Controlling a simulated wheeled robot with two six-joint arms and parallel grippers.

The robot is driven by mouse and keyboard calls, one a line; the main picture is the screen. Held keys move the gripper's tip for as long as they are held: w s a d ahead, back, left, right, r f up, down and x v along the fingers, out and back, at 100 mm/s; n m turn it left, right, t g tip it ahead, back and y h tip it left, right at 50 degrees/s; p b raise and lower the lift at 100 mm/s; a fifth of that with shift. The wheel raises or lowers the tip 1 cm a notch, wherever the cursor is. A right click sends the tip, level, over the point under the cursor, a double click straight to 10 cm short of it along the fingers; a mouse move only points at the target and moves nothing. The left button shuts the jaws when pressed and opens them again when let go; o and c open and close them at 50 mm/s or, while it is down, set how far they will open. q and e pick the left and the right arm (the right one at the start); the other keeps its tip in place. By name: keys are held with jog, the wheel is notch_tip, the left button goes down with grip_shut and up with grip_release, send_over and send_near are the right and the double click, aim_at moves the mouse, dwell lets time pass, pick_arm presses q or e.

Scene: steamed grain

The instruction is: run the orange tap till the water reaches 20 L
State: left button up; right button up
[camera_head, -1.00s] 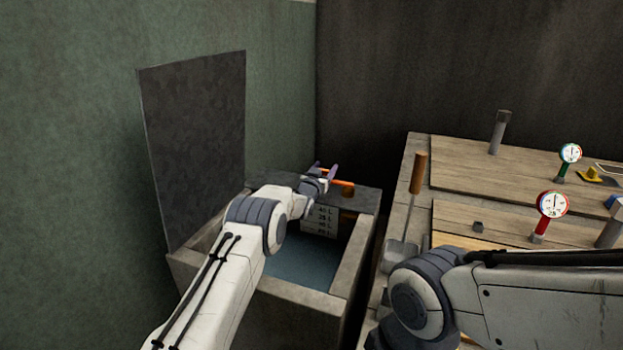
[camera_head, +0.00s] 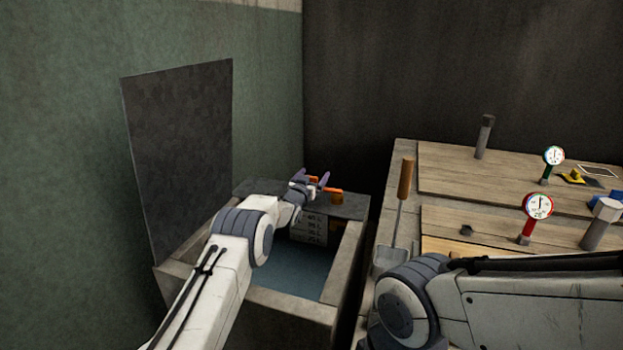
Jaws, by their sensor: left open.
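The orange tap (camera_head: 336,194) sits on the back ledge of a stone basin (camera_head: 345,262) at the centre. My left gripper (camera_head: 311,179) is open at the tap, with its two purple fingers pointing up and apart near the orange handle. I cannot tell whether a finger touches the handle. Bluish water (camera_head: 295,270) lies in the basin. A white level scale (camera_head: 308,229) with several litre marks is on the back inner wall, and my left arm hides part of it. I cannot read the exact level. My right gripper is out of view; only my right arm shows.
A dark upright panel (camera_head: 180,160) stands at the basin's left. To the right, a counter with wooden lids (camera_head: 510,185) carries a red gauge (camera_head: 538,208), a green gauge (camera_head: 553,157) and grey handles. A wooden-handled shovel (camera_head: 404,182) leans by the counter's left edge.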

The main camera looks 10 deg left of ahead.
pick_arm(q)
jog(key=shift+p+v, duration=0.7)
jog(key=shift+v, duration=4.5)
